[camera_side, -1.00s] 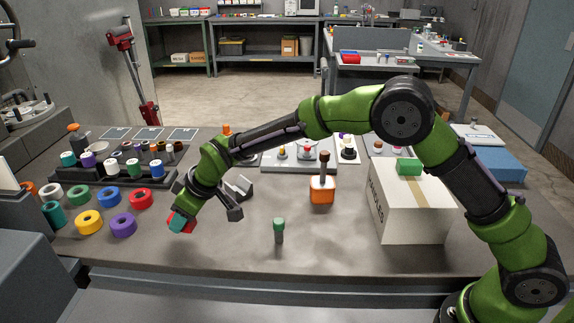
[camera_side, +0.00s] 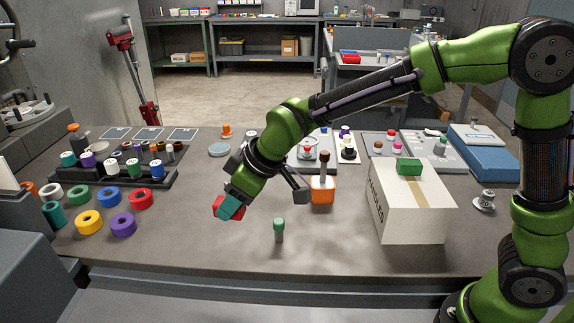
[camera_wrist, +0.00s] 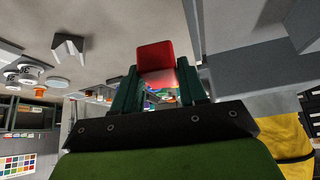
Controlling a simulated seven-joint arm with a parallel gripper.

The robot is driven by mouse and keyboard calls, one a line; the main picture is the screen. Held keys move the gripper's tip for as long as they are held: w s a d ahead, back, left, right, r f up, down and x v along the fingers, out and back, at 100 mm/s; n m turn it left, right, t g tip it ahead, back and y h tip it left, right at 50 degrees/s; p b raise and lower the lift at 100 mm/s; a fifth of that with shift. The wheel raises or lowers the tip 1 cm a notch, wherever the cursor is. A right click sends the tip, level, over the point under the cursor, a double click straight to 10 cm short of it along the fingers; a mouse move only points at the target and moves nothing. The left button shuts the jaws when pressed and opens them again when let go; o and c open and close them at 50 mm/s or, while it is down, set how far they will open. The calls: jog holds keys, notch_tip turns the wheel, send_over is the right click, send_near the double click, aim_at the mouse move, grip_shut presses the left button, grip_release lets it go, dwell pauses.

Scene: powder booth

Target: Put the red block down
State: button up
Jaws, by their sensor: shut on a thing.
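The red block (camera_side: 217,203) is held between the teal fingertips of my gripper (camera_side: 229,207) in the side view. A fingertip covers the middle of the block there. In the wrist view the red block (camera_wrist: 154,56) sticks out beyond the two dark green fingers of my gripper (camera_wrist: 157,82), which are shut on it. The gripper is tilted, pointing down and left over the grey tabletop (camera_side: 190,245). I cannot tell the exact gap between block and table.
Coloured rings, with a purple one (camera_side: 123,225) nearest, lie to the left. A green-topped peg (camera_side: 279,229) stands to the right in front. An orange-based holder (camera_side: 322,190) and a white box (camera_side: 410,215) with a green block (camera_side: 408,167) are farther right. The front-left tabletop is bare.

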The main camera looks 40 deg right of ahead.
jog(key=shift+s+d+r, duration=0.15)
jog(key=shift+s+r, duration=0.15)
jog(key=shift+r, duration=0.2)
jog(key=shift+s+d+f+m, duration=0.2)
jog(key=shift+s+m, duration=0.1)
jog(key=shift+m, duration=0.2)
jog(key=s+d+m+g+h, duration=0.3)
jog(key=s+d+m+h, duration=0.8)
jog(key=d+m, duration=0.7)
jog(key=f, duration=0.4)
jog(key=s+a+f+m, duration=0.1)
jog(key=f, duration=0.3)
jog(key=f+m+y, duration=0.1)
jog(key=f, duration=0.3)
jog(key=shift+s+a+f, duration=0.25)
jog(key=shift+a, duration=0.15)
jog(key=o, duration=0.6)
jog(key=shift+f, duration=0.15)
jog(key=o, duration=0.5)
jog(key=shift+c, duration=0.2)
